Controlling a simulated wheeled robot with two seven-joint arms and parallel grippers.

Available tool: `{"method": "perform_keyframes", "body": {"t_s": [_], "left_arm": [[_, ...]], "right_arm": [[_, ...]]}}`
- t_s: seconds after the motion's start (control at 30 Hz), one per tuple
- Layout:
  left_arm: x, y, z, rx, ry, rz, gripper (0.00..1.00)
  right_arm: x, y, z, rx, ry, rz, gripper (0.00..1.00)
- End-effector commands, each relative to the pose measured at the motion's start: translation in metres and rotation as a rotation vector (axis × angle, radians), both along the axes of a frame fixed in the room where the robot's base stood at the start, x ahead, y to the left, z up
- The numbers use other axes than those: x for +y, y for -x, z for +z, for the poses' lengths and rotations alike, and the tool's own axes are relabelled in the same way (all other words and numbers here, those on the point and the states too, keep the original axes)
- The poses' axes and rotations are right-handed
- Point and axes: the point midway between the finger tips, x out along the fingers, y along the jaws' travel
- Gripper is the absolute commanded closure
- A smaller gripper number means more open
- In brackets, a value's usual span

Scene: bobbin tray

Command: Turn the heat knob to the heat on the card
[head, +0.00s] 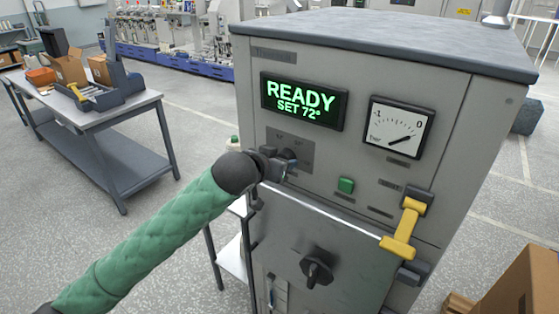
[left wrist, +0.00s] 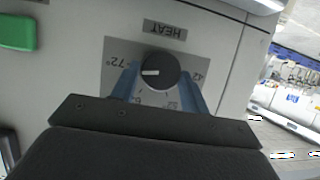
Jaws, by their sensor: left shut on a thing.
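The heat knob (left wrist: 161,66) is a round black dial with a white pointer, under a HEAT label (left wrist: 164,31) that appears upside down in the left wrist view. Its pointer aims left, close to the 72° mark; other marks are partly hidden by the fingers. My left gripper (head: 279,165) is at the cabinet front, its blue fingers on either side of the knob, shut on it. The display (head: 304,101) reads READY, SET 72° in green. I cannot make out a card. My right gripper is not in view.
The grey cabinet (head: 400,55) also carries a pressure gauge (head: 399,127), a green button (head: 346,185), a yellow handle (head: 405,230) and a black door knob (head: 317,268). A bench (head: 110,107) with boxes stands at left. A cardboard box (head: 520,285) is at lower right.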

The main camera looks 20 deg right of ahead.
Motion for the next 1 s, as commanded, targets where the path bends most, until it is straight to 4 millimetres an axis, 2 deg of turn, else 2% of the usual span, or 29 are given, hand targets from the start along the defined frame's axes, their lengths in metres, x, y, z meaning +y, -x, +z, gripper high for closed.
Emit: {"method": "perform_keyframes", "body": {"t_s": [0.4, 0.9, 0.93, 1.0], "left_arm": [[-0.0011, 0.0015, -0.0034, -0.127, -0.104, 0.000, 0.78], [-0.0009, 0.0014, -0.0033, -0.141, -0.115, 0.001, 0.78], [-0.0009, 0.0014, -0.0033, -0.141, -0.115, 0.000, 0.51], [-0.0009, 0.0013, -0.0031, -0.141, -0.115, 0.000, 0.38]], "right_arm": [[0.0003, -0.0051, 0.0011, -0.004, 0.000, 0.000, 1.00], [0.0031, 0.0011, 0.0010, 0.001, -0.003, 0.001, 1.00], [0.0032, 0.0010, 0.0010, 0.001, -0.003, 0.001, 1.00], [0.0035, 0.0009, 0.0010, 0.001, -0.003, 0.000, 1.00]]}}
